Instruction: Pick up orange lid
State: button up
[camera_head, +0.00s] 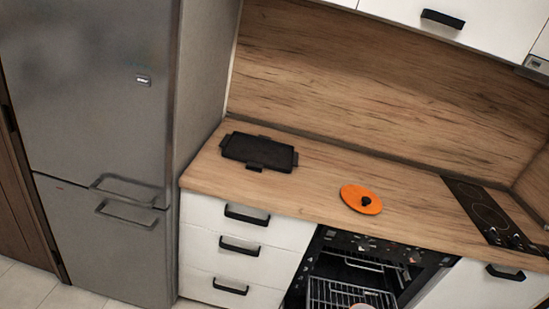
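The orange lid (354,197) is a flat round disc with a small black knob (366,201) near its middle. It lies on the wooden counter, near the front edge, above the open oven. Nothing covers it. My gripper is not in view, so its state does not show.
A black tray (258,152) lies on the counter to the left of the lid, and a black cooktop (488,212) is to the right. The oven (352,274) below is open with racks showing. A grey fridge (98,130) stands at the left. The counter around the lid is clear.

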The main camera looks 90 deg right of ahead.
aim_at(362, 200)
jog(key=i, duration=1.9)
jog(key=z, duration=4.9)
jog(key=i, duration=1.1)
jog(key=z, duration=0.05)
